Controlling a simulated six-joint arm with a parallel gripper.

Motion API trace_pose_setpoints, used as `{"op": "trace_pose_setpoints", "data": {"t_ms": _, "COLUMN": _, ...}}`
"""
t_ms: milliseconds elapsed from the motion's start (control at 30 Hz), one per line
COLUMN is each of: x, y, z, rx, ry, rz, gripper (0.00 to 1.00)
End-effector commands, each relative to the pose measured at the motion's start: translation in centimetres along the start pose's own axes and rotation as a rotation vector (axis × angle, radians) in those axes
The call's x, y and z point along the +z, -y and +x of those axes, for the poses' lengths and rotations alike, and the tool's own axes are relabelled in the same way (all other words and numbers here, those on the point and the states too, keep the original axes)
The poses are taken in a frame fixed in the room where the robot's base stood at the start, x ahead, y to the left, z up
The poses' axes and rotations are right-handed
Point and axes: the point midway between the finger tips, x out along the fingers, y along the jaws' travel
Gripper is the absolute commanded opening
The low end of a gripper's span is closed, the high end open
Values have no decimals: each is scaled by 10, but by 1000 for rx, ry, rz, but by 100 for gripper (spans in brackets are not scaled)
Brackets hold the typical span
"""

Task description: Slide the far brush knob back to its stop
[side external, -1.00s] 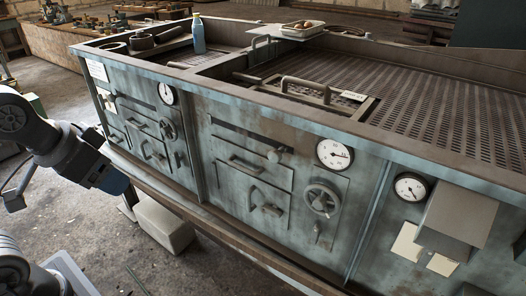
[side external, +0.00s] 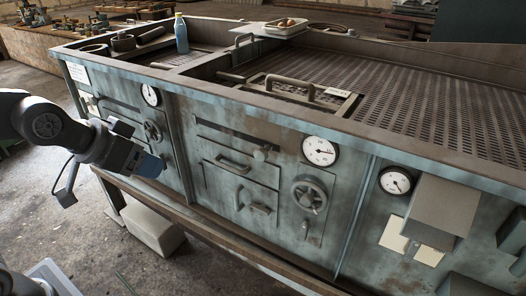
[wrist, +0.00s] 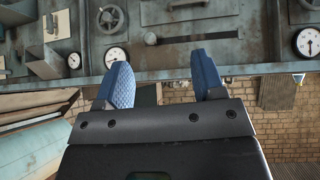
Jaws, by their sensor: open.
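I cannot tell from the frames which knob is the far brush knob. My gripper (side external: 153,166) is in front of the left panel, apart from it. Its blue fingers are spread and empty in the wrist view (wrist: 160,80).
Gauges (side external: 320,150), handwheels (side external: 309,195) and handles (side external: 234,161) stick out of the bench front. A grey box (side external: 448,210) juts out at right. A pale block (side external: 146,229) sits on the floor below. The space before the middle panel is clear.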

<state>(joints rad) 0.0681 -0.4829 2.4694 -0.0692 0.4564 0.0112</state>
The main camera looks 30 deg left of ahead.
Motion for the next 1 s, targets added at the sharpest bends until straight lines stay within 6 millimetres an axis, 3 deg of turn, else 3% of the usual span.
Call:
{"op": "trace_pose_setpoints", "data": {"t_ms": 33, "x": -10, "y": -6, "z": 19, "rx": 14, "ry": -34, "rz": 1, "gripper": 63}}
{"op": "trace_pose_setpoints", "data": {"t_ms": 300, "x": -56, "y": -32, "z": 102, "rx": 42, "ry": -314, "rz": -20, "gripper": 63}}
{"op": "trace_pose_setpoints", "data": {"t_ms": 467, "x": -65, "y": -44, "z": 146, "rx": 24, "ry": -480, "rz": -26, "gripper": 63}}
{"op": "trace_pose_setpoints", "data": {"t_ms": 600, "x": -61, "y": -52, "z": 177, "rx": -7, "ry": -625, "rz": -18, "gripper": 63}}
{"op": "trace_pose_setpoints", "data": {"t_ms": 800, "x": -45, "y": -59, "z": 202, "rx": -50, "ry": -792, "rz": 13, "gripper": 63}}
{"op": "trace_pose_setpoints", "data": {"t_ms": 1000, "x": -38, "y": -62, "z": 209, "rx": -69, "ry": -868, "rz": 31, "gripper": 63}}
